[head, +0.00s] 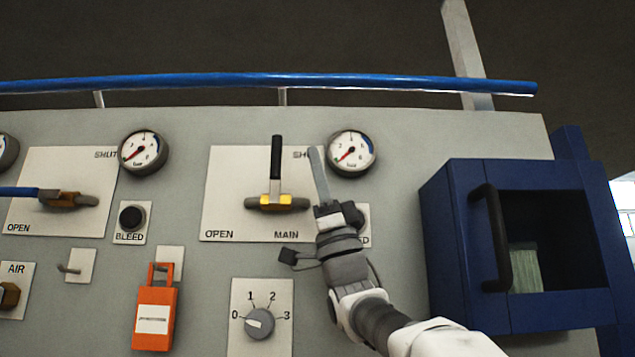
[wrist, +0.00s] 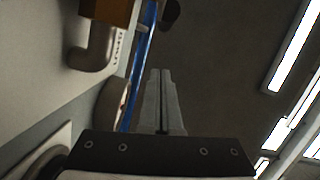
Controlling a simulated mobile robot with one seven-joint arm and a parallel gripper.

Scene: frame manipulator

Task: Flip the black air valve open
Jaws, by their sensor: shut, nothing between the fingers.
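The black-handled valve (head: 276,158) is on the pale plate marked OPEN, MAIN and, partly covered, SHUT, in the middle of the head view. Its handle stands upright above a yellow body on a grey pipe; OPEN is printed at the plate's lower left. My gripper (head: 316,158) is shut and empty, its fingers pointing up just right of the handle, with a visible gap in the picture. In the wrist view the shut fingers (wrist: 159,76) point up, and the pipe end (wrist: 94,48) and yellow body (wrist: 108,10) show at upper left.
A gauge (head: 351,153) is close right of my fingers. A blue rail (head: 200,82) runs above the panel. A blue-handled valve (head: 65,198) is at left, an orange padlock (head: 155,312) and knob (head: 260,322) below. An open blue box (head: 455,250) stands at right.

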